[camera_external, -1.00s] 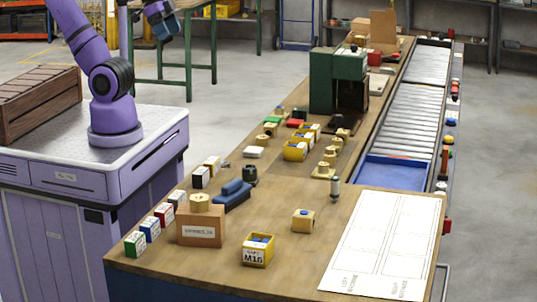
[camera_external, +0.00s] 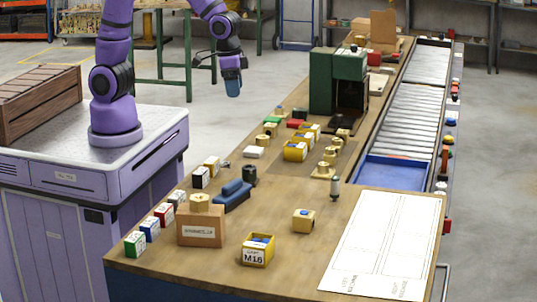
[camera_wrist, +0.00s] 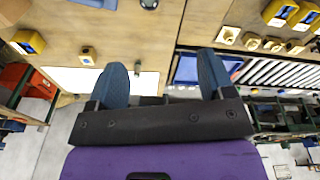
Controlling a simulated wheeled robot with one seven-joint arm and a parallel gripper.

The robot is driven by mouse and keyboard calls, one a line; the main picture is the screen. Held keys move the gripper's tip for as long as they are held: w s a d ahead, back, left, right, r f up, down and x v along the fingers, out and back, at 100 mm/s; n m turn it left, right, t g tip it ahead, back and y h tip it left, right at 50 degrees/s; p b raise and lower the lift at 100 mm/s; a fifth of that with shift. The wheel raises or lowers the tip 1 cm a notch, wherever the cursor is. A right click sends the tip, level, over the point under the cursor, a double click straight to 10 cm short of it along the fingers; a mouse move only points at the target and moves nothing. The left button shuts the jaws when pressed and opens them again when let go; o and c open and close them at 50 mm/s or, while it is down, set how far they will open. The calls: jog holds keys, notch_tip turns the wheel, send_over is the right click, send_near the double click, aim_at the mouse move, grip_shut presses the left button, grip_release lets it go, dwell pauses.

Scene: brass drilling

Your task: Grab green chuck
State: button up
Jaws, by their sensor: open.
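A dark green cylindrical piece (camera_external: 249,175), which looks like the green chuck, stands upright on the wooden bench beside a blue block-like fixture (camera_external: 232,194). In the wrist view the dark round piece (camera_wrist: 148,4) is cut by the top edge. My gripper (camera_external: 232,92) hangs in the air behind the bench, up and left of the chuck in the external view, and apart from it. In the wrist view its two blue fingers (camera_wrist: 160,65) are spread with nothing between them.
A slim grey-green cylinder (camera_external: 335,187) stands near the white sheet (camera_external: 385,245). Yellow boxes (camera_external: 257,251), a cardboard box (camera_external: 201,226) and several small cartons surround the chuck area. A green press (camera_external: 322,82) rises at the back.

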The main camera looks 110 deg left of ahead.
jog(key=n+g, duration=0.1)
jog(key=g, duration=0.1)
send_over(250, 172)
jog(key=a, duration=0.2)
notch_tip(250, 172, down, 13)
jog(key=f, duration=0.6)
jog(key=shift+s+f, duration=0.15)
jog(key=shift+s, duration=0.05)
jog(key=shift+s+f, duration=0.2)
jog(key=shift+f, duration=2.5)
jog(key=c, duration=1.2)
